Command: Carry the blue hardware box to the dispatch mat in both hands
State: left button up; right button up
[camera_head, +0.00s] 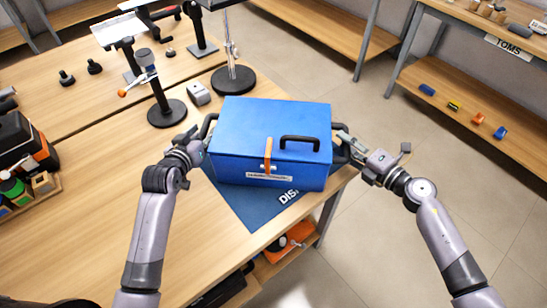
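The blue hardware box (258,130), lid closed, with an orange latch, a black top handle and side handles, is at the right end of the bench. It is over the dark blue dispatch mat (246,207), whose front part with white lettering shows. The box hides most of the mat, and I cannot tell whether its underside touches it. My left gripper (203,138) is at the box's left side handle. My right gripper (347,144) is at its right side handle. The fingers overlap the handles and are small, so their closure is unclear.
Behind the box are a black round-based stand (233,79), a grey device (198,93) and another stand (167,112). Dark and orange tools (22,142) stand at the left. The bench ends just right of the box. The front left bench top is clear.

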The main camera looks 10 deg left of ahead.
jog(key=shift+s, duration=0.1)
pick_arm(q)
jog(key=v, duration=1.1)
jog(key=shift+s, duration=0.2)
pick_arm(e)
jog(key=v, duration=1.2)
